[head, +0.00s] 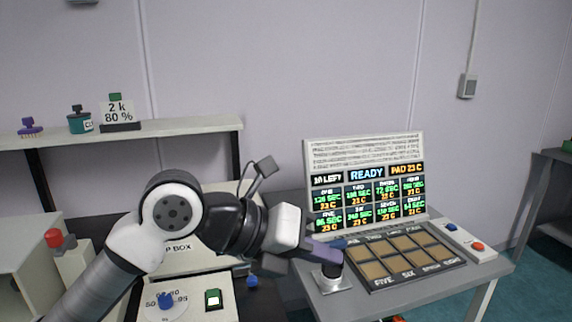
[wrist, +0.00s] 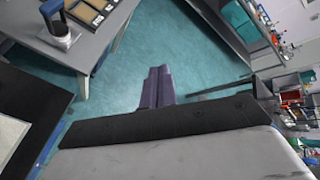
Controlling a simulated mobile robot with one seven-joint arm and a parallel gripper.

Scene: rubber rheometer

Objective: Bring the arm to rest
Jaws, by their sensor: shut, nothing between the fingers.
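My arm reaches up from the lower left in the head view and bends over to the right. My gripper (head: 325,251) points right, toward the front left of the grey table. Its two purple fingers also show in the wrist view (wrist: 158,86), side by side and closed together with nothing between them. In the wrist view they hang over open teal floor, apart from any object. A dark round-topped weight or stamp (head: 331,272) on a pale base stands just beyond and below the fingertips in the head view.
A wall shelf (head: 190,127) is behind. Teal floor (wrist: 190,50) is clear.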

